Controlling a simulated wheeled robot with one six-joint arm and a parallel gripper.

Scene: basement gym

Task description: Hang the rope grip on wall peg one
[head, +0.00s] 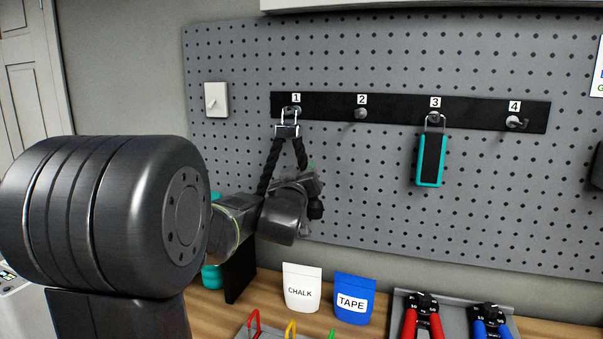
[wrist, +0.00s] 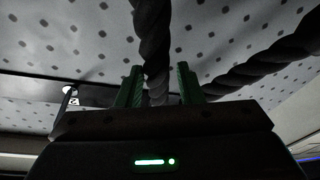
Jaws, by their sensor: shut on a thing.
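The rope grip (head: 272,165) is a black twisted rope with two strands hanging from a metal clip and loop. In the head view its loop overlaps wall peg one (head: 291,110), under the label 1. I cannot tell whether the loop is over the peg or just in front of it. My gripper (head: 311,168) is below the clip at the right strand, partly hidden behind my arm. In the wrist view, the green fingers of my gripper (wrist: 160,85) are shut on one rope strand (wrist: 154,45). The other strand (wrist: 265,65) runs off to the right.
Peg two (head: 361,114) is bare, and so is peg four (head: 517,122). A teal and black item (head: 431,160) hangs on peg three. Below stand a white chalk pouch (head: 302,288), a blue tape pouch (head: 354,298) and red and blue-handled tools (head: 423,320) on the wooden bench (head: 268,285).

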